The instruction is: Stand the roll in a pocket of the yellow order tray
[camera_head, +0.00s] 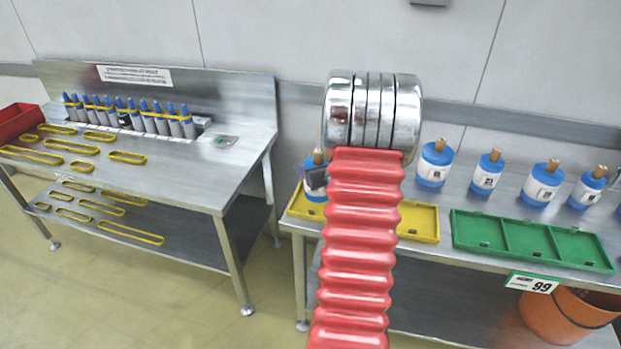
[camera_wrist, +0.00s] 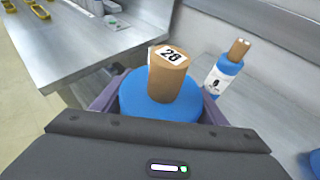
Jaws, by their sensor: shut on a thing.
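The roll (camera_wrist: 140,98) is blue with a brown core marked 28, and it stands upright between the jaws of my gripper (camera_wrist: 160,103) in the wrist view. My gripper is shut on it. In the head view the roll (camera_head: 310,166) shows just left of my red ribbed arm, partly covered by a dark jaw. The yellow order tray (camera_head: 420,222) lies on the right bench, its middle hidden by my arm. The roll appears over the tray's left part. I cannot tell whether its base touches the tray floor.
A green tray (camera_head: 530,240) lies right of the yellow one. Several blue rolls with white labels stand behind, the nearest one (camera_head: 435,165) close to my arm. The left bench (camera_head: 190,180) holds blue-capped bottles and yellow bands. An orange bin (camera_head: 565,315) sits low at right.

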